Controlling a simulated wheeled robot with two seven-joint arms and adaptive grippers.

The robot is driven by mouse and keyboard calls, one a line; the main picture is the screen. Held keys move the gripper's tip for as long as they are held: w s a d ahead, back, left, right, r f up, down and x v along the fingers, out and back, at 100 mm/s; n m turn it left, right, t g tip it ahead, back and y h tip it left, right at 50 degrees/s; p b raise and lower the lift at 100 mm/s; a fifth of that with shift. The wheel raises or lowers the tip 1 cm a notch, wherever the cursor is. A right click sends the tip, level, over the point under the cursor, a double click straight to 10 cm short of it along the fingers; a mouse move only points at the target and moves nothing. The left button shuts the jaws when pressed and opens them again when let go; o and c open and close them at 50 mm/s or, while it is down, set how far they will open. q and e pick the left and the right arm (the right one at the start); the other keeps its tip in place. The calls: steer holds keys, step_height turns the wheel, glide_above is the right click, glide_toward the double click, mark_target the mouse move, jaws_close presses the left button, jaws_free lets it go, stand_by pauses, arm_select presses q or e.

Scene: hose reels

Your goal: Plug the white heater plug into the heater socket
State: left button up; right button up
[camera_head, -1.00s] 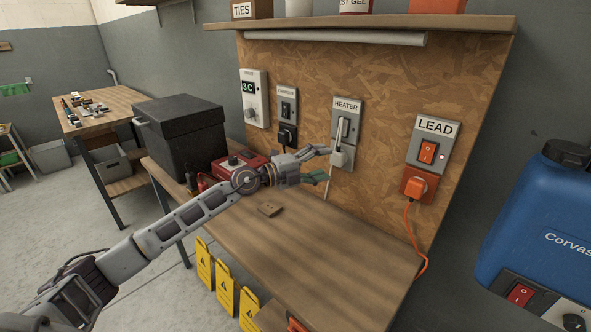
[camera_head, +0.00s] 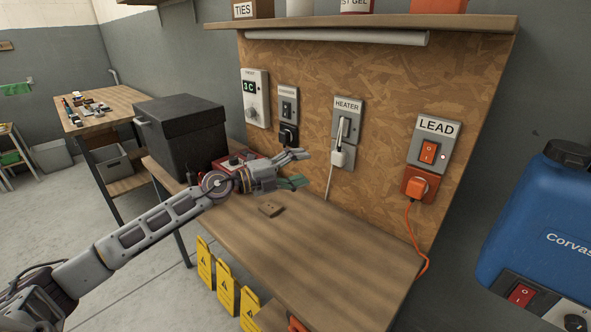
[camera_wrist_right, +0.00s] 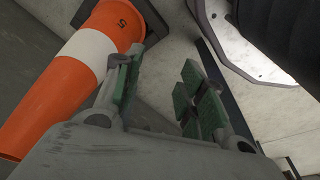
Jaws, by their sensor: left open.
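The grey heater socket (camera_head: 346,124), labelled HEATER, is mounted on the chipboard panel. The white heater plug (camera_head: 339,157) sits at the lower part of that socket, and its white cord (camera_head: 329,182) hangs down to the bench. The plug looks seated, but I cannot see the pins. My left gripper (camera_head: 300,168) is open and empty over the bench, to the left of the plug and clear of it. My right gripper (camera_wrist_right: 160,95) shows in the right wrist view with its green-padded fingers apart and nothing between them.
An orange plug (camera_head: 416,188) sits in the LEAD socket (camera_head: 431,145) to the right. A black box (camera_head: 180,135) and a red device stand behind my left arm. An orange cone (camera_wrist_right: 75,75) is beside my right gripper.

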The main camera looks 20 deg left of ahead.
arm_select(q)
steer(key=shift+s+a, duration=0.4)
stand_by(0.5)
step_height(320, 180, up, 9)
steer(key=p, duration=0.9)
steer(key=shift+r+p, duration=0.55)
